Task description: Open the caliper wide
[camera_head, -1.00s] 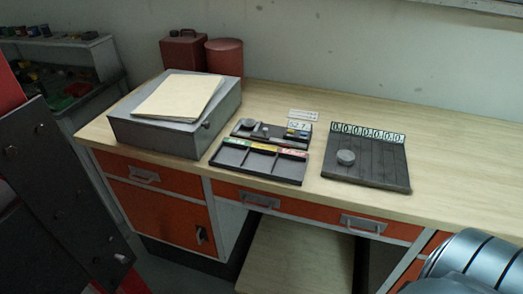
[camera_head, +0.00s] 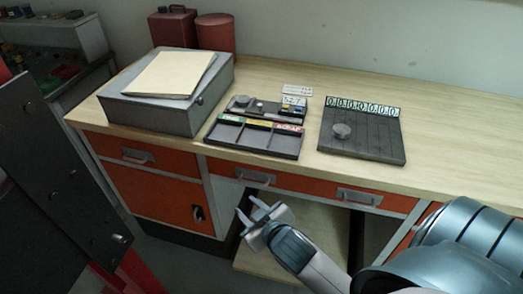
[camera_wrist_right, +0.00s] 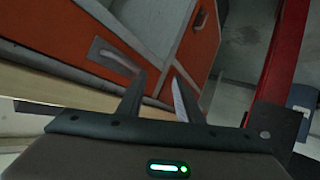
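My right gripper (camera_head: 246,206) is in the head view, in front of the bench and below its top edge. Its two pale fingers stand apart with nothing between them. In the right wrist view the two dark fingers (camera_wrist_right: 156,94) are also apart and empty, in front of orange drawer fronts. A dark fixture (camera_head: 265,108) with a small round part and a number display (camera_head: 293,101) lies on the bench; I cannot make out a caliper there for certain. My left gripper is not in view.
A three-compartment tray (camera_head: 254,137) lies in front of the fixture. A dark grooved board (camera_head: 365,145) holds a grey round piece (camera_head: 341,130). A grey box (camera_head: 170,113) with papers (camera_head: 172,72) stands left. The bench (camera_head: 460,140) is clear at right.

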